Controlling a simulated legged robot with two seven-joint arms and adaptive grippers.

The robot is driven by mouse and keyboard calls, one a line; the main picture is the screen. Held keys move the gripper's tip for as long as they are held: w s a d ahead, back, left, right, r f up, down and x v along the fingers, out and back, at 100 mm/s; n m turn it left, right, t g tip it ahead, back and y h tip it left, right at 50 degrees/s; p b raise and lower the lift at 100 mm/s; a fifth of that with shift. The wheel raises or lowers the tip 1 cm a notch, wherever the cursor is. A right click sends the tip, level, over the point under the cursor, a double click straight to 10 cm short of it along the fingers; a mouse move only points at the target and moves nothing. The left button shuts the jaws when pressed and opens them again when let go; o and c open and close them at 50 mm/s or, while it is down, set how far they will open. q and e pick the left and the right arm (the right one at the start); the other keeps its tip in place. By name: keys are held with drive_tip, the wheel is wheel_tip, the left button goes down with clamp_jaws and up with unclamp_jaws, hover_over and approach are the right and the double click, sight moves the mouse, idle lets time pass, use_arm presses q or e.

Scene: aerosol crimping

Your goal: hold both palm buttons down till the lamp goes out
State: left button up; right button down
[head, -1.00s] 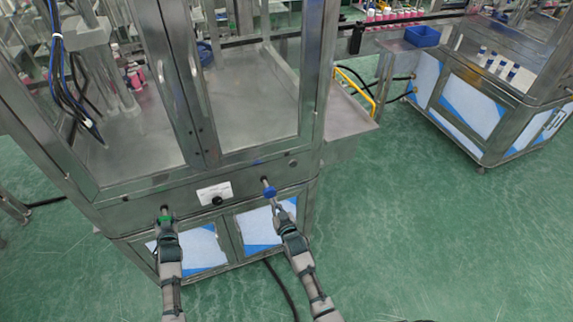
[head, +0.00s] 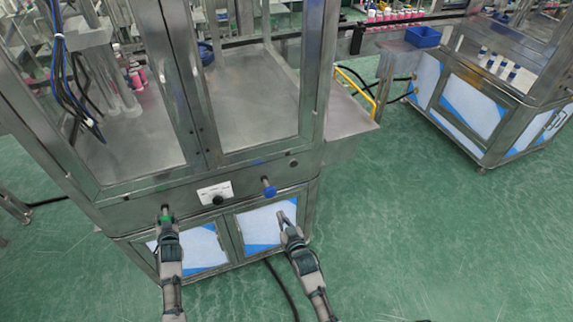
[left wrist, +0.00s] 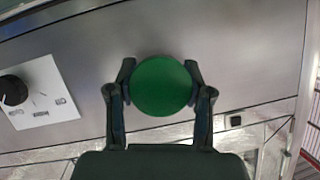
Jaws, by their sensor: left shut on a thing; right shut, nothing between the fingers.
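The green palm button (head: 165,217) is on the front panel of the steel machine (head: 130,211). My left gripper (head: 166,222) is shut on it; in the left wrist view the round green button (left wrist: 160,86) sits between the two fingers. The blue palm button (head: 270,191) sticks out from the same panel further right, with nothing touching it. My right gripper (head: 282,214) is shut and empty, below and slightly right of the blue button, clear of it. I cannot make out a lit lamp in either view.
A white label with a black knob (head: 217,200) sits between the buttons; the knob also shows in the left wrist view (left wrist: 13,90). Blue-and-white cabinet doors (head: 262,228) lie below the panel. A black cable (head: 283,290) runs over the green floor, which is open at right.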

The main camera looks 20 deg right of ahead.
use_arm(q)
drive_tip(key=o, duration=1.2)
drive_tip(key=shift+f, duration=0.25)
drive_tip(key=shift+o, duration=0.2)
drive_tip(key=shift+r, duration=0.1)
drive_tip(key=shift+s, duration=0.15)
drive_tip(key=v, duration=1.1)
drive_tip(key=shift+s+r, duration=0.15)
drive_tip(key=shift+s, duration=0.1)
drive_tip(key=shift+d, duration=0.1)
